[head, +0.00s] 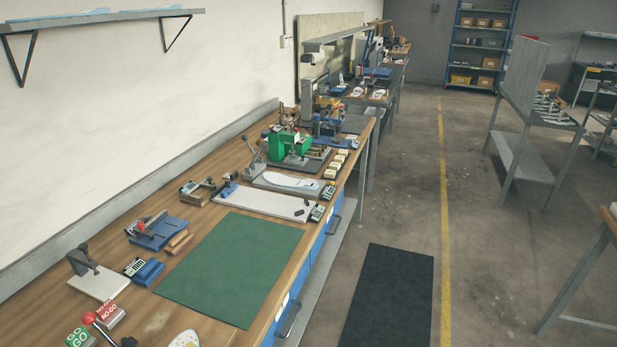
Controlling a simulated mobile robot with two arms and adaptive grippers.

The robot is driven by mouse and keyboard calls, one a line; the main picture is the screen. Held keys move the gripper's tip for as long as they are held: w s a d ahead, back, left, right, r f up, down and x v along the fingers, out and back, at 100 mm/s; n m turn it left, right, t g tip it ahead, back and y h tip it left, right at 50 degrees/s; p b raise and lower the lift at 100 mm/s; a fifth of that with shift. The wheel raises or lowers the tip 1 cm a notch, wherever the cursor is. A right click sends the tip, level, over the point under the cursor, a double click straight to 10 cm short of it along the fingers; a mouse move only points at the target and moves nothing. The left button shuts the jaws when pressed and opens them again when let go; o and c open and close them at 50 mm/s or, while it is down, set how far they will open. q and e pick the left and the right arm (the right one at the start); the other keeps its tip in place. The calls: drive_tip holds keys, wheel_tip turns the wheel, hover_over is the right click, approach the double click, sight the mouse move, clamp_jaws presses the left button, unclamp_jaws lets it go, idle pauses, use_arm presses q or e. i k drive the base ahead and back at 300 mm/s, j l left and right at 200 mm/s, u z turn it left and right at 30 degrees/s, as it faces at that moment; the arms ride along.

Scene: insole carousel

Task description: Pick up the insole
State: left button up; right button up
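A white insole-shaped piece (291,180) lies flat on a grey plate on the long wooden workbench, beyond the white board. The rounded top of another pale insole-like piece (186,339), with small coloured marks, shows at the bottom edge; the rest of it is cut off. Small white insole shapes (378,94) lie on a farther table. I cannot tell which insole the task means. Neither of my grippers is in view.
A green mat (233,266) lies bare on the workbench (155,315). A black floor mat (388,295) and clear floor lie right, beside a yellow line (444,220).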

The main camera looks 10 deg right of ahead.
sight(275, 179)
drive_tip(key=u, duration=2.25)
drive_tip(key=z, duration=2.45)
drive_tip(key=i+l+z, duration=0.2)
drive_tip(key=i, duration=0.3)
drive_tip(key=i+l+z, duration=0.2)
drive_tip(key=i+l, duration=0.15)
drive_tip(key=i, duration=0.15)
